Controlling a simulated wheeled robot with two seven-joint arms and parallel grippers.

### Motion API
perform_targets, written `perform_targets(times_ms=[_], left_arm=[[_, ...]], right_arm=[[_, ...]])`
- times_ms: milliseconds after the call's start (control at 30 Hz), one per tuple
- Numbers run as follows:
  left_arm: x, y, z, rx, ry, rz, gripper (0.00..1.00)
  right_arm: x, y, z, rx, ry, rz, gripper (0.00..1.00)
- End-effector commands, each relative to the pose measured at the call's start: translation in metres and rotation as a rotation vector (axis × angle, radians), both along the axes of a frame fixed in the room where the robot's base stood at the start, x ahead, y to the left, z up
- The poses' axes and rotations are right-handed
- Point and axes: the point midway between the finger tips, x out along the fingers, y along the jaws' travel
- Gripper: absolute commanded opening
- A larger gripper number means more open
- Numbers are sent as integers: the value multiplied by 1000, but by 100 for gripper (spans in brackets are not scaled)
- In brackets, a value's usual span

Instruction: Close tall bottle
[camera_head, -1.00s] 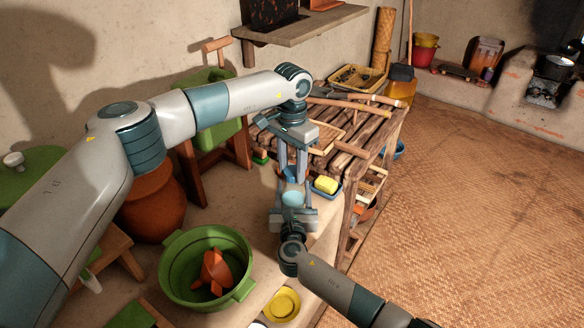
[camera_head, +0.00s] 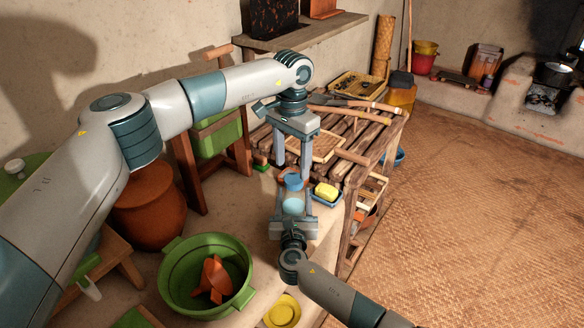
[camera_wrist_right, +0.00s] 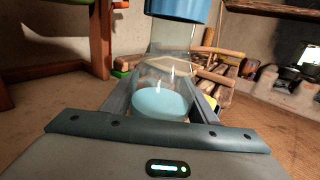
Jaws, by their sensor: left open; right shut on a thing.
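The tall bottle (camera_wrist_right: 165,85) is clear glass with pale blue liquid low inside. It stands upright between the fingers of my right gripper (camera_head: 293,208), which is shut on its body. A blue cap (camera_head: 293,183) is at the top of the neck and also shows at the upper edge of the right wrist view (camera_wrist_right: 183,9). It appears to sit on the neck, but I cannot tell how tightly. My left gripper (camera_head: 292,170) points down from above, open, with its fingers apart at either side above the cap.
A yellow block in a blue dish (camera_head: 327,193) lies close to the bottle's right. A slatted wooden table (camera_head: 375,140) stands behind. A green basin (camera_head: 170,275) with an orange object and a yellow dish (camera_head: 283,311) are in front. The woven floor at right is clear.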

Motion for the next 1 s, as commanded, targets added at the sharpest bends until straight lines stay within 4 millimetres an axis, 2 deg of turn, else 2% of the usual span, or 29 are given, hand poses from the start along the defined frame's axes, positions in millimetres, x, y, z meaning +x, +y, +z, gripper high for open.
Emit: perform_targets(times_ms=[367, 567, 767, 1000], left_arm=[[0, 0, 0, -1, 1, 11, 58], [0, 0, 1, -1, 1, 100, 58], [0, 0, 2, 0, 0, 313, 58], [1, -1, 4, -1, 0, 667, 58]], right_arm=[[0, 0, -1, -1, 1, 0, 0], [0, 0, -1, -1, 1, 0, 0], [0, 0, 0, -1, 1, 0, 0], [0, 0, 0, 0, 1, 0, 0]])
